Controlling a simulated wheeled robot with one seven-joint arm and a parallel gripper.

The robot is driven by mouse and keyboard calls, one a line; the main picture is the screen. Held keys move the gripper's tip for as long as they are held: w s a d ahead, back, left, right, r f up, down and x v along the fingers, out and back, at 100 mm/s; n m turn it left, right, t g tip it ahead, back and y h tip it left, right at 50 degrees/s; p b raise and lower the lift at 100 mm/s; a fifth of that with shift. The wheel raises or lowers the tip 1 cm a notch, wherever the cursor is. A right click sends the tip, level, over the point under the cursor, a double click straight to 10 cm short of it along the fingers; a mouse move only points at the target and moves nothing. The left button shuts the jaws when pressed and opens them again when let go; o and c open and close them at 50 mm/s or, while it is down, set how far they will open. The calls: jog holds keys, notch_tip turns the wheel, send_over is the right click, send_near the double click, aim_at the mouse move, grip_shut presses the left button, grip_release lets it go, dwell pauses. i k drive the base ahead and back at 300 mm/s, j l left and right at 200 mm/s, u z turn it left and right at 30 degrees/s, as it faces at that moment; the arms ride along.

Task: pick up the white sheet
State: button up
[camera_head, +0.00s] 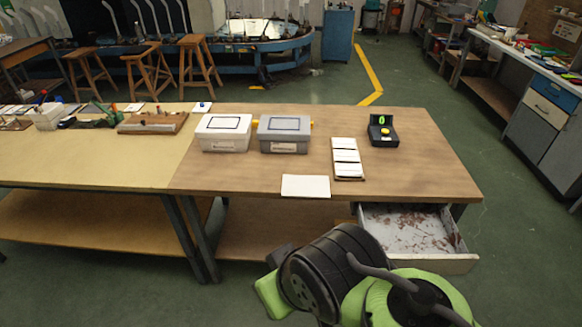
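The white sheet (306,187) lies flat on the brown wooden table, at its front edge. Its near side reaches the table edge and may stick out slightly over it. Nothing covers it. My arm, black and green, shows at the bottom of the picture, in front of the table and apart from the sheet. My gripper's fingers do not show.
A rack of white cards (347,158) stands right of the sheet. Behind are a white box (223,146), a grey box (284,147) and a black device (382,131) with a green display. An open drawer (453,262) juts out below the table's front right.

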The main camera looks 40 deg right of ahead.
aim_at(293, 187)
jog(key=z, duration=2.5)
jog(key=u, duration=1.4)
jog(key=i+j+z, duration=0.75)
jog(key=j, duration=0.35)
jog(key=i, duration=0.1)
